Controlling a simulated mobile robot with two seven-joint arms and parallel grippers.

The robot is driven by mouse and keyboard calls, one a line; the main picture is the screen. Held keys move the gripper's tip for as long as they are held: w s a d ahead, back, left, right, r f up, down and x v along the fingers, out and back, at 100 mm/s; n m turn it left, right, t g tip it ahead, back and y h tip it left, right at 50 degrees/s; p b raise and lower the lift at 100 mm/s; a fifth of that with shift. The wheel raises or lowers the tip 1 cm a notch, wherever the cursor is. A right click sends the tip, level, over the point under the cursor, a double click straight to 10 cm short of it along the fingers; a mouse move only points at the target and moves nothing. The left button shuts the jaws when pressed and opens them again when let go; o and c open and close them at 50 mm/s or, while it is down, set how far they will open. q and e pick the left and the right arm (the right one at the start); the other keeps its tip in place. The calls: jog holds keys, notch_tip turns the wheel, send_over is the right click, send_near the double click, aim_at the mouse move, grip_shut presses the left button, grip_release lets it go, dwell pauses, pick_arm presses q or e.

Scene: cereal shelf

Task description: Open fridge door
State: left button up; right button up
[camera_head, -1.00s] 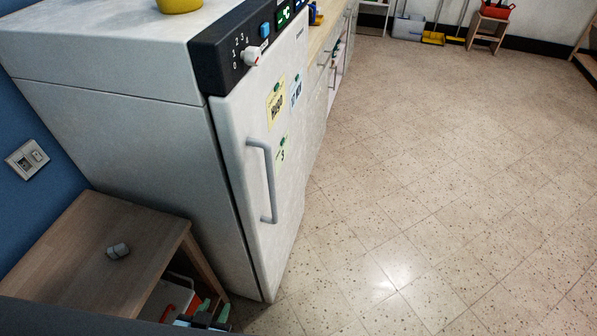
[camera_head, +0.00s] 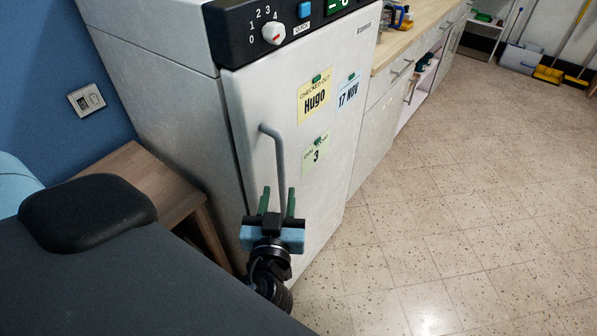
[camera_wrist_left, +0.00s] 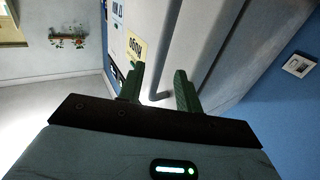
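The white fridge (camera_head: 165,65) stands at the left, and its door (camera_head: 262,95) is closed. A grey vertical handle (camera_head: 279,155) runs down the door's left side. My left gripper (camera_head: 278,192) is open in front of the handle's lower part, with its green fingers on either side of the bar in this view. The left wrist view shows the handle's end (camera_wrist_left: 158,97) between the open fingers (camera_wrist_left: 158,80). Whether the fingers touch the handle is unclear, and the handle's lower end is hidden behind my gripper. My right gripper is not in view.
A wooden side table (camera_head: 150,175) stands beside the fridge at the left, partly hidden by my body. A counter with drawers (camera_head: 390,100) continues beyond the fridge. The speckled floor (camera_head: 470,180) to the right is clear.

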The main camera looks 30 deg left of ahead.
aim_at(281, 174)
pick_arm(q)
jog(key=shift+w+a+r, duration=0.15)
jog(key=shift+w+a, duration=0.25)
jog(key=p+x, duration=0.2)
jog(key=x, duration=0.3)
jog(key=shift+w+a, duration=0.15)
jog(key=shift+w, duration=0.15)
jog(key=shift+w+a, duration=0.25)
jog(key=shift+w, duration=0.2)
grip_shut()
